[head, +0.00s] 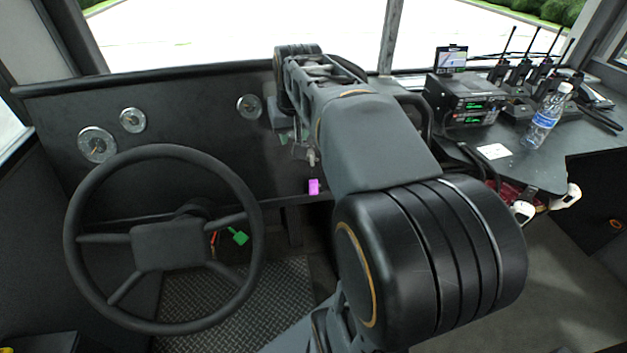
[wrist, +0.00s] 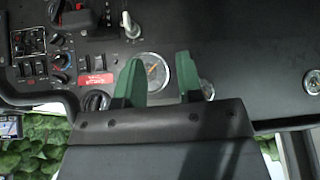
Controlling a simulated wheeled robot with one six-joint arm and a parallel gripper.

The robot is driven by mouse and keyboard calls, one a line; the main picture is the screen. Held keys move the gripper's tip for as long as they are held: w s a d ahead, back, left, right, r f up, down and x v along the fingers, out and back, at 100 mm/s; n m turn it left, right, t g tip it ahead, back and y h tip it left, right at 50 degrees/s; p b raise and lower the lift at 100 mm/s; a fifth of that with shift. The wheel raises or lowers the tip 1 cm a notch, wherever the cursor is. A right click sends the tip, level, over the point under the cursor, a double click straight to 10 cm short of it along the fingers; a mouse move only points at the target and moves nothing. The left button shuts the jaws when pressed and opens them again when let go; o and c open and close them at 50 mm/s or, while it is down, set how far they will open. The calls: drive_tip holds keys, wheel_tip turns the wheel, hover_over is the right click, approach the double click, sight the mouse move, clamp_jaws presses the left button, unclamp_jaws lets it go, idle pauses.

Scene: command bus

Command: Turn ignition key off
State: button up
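My gripper (wrist: 158,62) shows in the wrist view with its two green fingers apart and nothing between them. A round gauge (wrist: 154,72) lies behind the fingers on the dash. In the head view my arm hides most of the gripper at the dash. A green tag-like piece (head: 238,236) is to the right of the steering column, behind the wheel; it may be the ignition key, but I cannot tell. A small magenta piece (head: 313,187) hangs at the dash's lower edge. The key's position cannot be made out.
The steering wheel (head: 163,240) stands at the left. The wrist view shows knobs and switches (wrist: 62,62), a red label (wrist: 95,78) and a pale lever (wrist: 130,26). A radio (head: 466,100) and a bottle (head: 546,118) stand on the right counter.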

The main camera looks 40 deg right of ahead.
drive_tip(key=m+b, duration=0.1)
drive_tip(key=b, duration=0.4)
approach(312, 156)
wheel_tip(312, 156, up, 3)
drive_tip(key=s+a, duration=0.1)
drive_tip(key=a, duration=0.1)
drive_tip(key=shift+m+h, duration=0.3)
drive_tip(key=shift+h, duration=0.1)
drive_tip(key=b+x, duration=0.1)
drive_tip(key=x, duration=0.3)
drive_tip(key=b+x, duration=0.2)
drive_tip(key=x, duration=0.3)
drive_tip(key=b+x, duration=0.1)
drive_tip(key=x, duration=0.4)
drive_tip(key=shift+d, duration=0.35)
drive_tip(key=shift+c, duration=0.4)
clamp_jaws()
